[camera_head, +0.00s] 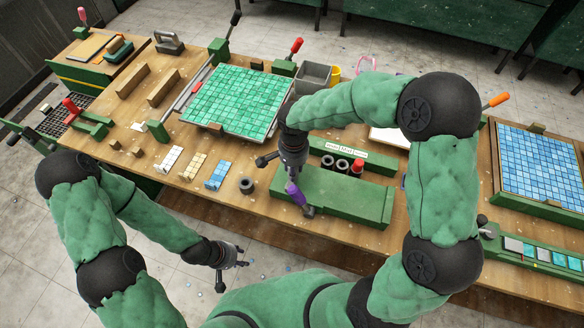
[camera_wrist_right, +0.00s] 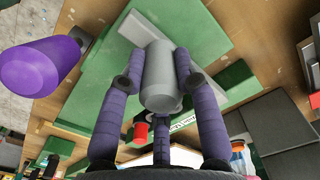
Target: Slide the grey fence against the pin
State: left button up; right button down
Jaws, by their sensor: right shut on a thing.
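My right gripper (camera_head: 290,178) reaches down at the left end of the green bench fixture (camera_head: 345,205) in the head view. In the right wrist view its fingers (camera_wrist_right: 159,62) are shut on a grey cylinder (camera_wrist_right: 160,85), which stands in front of a light grey flat strip (camera_wrist_right: 190,28) on the green fixture. The strip looks like the grey fence; whether the cylinder is part of it I cannot tell. A purple knob (camera_wrist_right: 38,68) is beside the fingers; it also shows in the head view (camera_head: 296,194). I cannot pick out the pin. My left gripper (camera_head: 234,268) hangs off the table's front edge, apparently open and empty.
A tray of green tiles (camera_head: 236,102) lies left of the right arm, and a blue tile panel (camera_head: 540,165) lies at the right. Small tile stacks (camera_head: 193,165) and a dark cup (camera_head: 247,185) stand left of the fixture. A grey bin (camera_head: 314,77) is behind.

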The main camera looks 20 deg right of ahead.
jog(key=s+d, duration=0.3)
jog(key=d, duration=0.1)
jog(key=s+d+b, duration=0.1)
jog(key=s+d, duration=0.2)
jog(key=d, duration=0.1)
jog(key=s+d, duration=0.3)
jog(key=d, duration=0.2)
jog(key=shift+b, duration=0.4)
jog(key=c, duration=0.9)
grip_release()
jog(key=shift+w+r, duration=0.1)
jog(key=shift+r, duration=0.3)
notch_tip(320, 180, up, 11)
